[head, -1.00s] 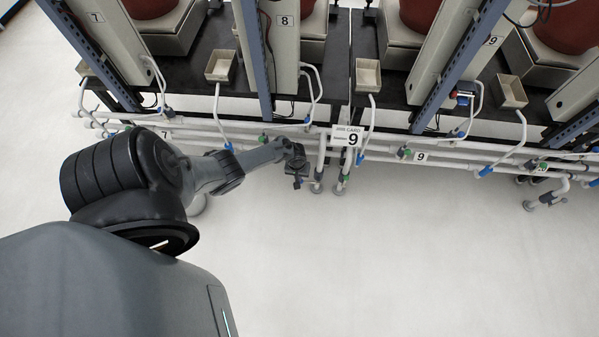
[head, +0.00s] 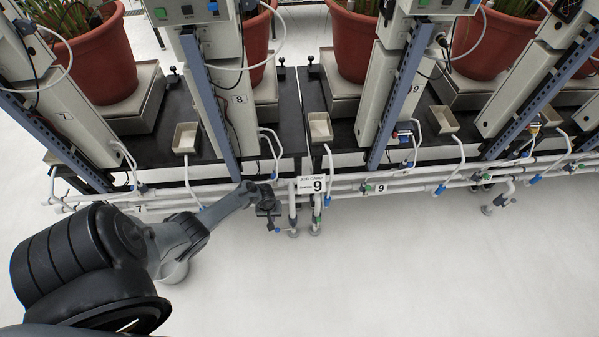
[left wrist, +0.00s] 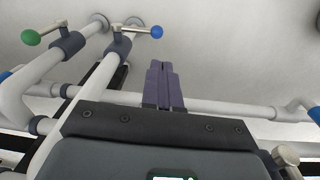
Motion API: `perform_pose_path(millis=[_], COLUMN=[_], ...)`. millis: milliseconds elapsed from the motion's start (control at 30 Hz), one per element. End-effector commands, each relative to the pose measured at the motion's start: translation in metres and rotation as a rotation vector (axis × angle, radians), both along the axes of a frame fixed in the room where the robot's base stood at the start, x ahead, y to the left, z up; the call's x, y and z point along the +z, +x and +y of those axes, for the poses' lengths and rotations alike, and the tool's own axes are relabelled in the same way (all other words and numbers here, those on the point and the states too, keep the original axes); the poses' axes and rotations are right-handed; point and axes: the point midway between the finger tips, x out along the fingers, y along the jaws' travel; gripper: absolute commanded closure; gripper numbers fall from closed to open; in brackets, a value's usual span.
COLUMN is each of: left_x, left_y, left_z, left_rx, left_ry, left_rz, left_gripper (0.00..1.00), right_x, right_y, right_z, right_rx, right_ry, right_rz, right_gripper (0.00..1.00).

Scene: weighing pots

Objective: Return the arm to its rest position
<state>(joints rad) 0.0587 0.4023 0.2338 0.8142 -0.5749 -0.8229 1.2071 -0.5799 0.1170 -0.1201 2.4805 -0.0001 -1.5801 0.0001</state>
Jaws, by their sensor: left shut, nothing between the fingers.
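My left arm comes in from the lower left of the head view. Its gripper (head: 273,218) hangs beside the white pipes, just left of the sign with the number 9. In the left wrist view the two dark purple fingers (left wrist: 164,87) are together with nothing between them. They point at the pale floor, with white pipes around them in the picture. I cannot tell whether the gripper touches a pipe. My right gripper is in neither view.
White pipes (head: 420,186) with valves run along the front of the black bench. A sign numbered 9 (head: 312,186) stands on them. Red pots (head: 350,45) with plants stand on scales behind. A green-knobbed valve (left wrist: 31,37) and a blue-knobbed valve (left wrist: 156,32) are near the gripper. The front floor (head: 400,280) is clear.

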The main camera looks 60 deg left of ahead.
Motion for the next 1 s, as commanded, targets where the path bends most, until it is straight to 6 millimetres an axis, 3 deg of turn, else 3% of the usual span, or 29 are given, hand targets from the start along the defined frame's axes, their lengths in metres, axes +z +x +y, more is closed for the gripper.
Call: perform_pose_path(millis=[133, 267, 400, 567, 667, 767, 1000], left_x=[0.004, 0.003, 0.015, 0.059, 0.097, 0.148, 0.298], left_y=[-0.015, -0.048, -0.091, -0.102, -0.099, -0.092, -0.068], left_z=[-0.001, -0.011, -0.04, -0.09, -0.124, -0.163, -0.246], left_rx=[0.0, -0.003, -0.046, -0.138, -0.227, -0.337, -0.601], left_ry=[-0.002, -0.013, -0.032, -0.019, -0.001, 0.019, 0.068], left_rz=[0.021, 0.067, 0.112, 0.077, 0.044, 0.0, -0.133], left_gripper=[1.0, 1.0, 1.0, 1.0, 1.0, 1.0, 1.0], right_x=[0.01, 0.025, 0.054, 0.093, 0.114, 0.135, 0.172], right_y=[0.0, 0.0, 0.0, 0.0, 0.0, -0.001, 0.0], right_z=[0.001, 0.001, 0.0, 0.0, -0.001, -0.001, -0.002], right_rx=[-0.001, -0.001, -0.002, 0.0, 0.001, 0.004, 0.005], right_ry=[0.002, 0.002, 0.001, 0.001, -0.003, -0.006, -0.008], right_rz=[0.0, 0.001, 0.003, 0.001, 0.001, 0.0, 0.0], right_gripper=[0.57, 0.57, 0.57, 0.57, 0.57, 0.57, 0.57])
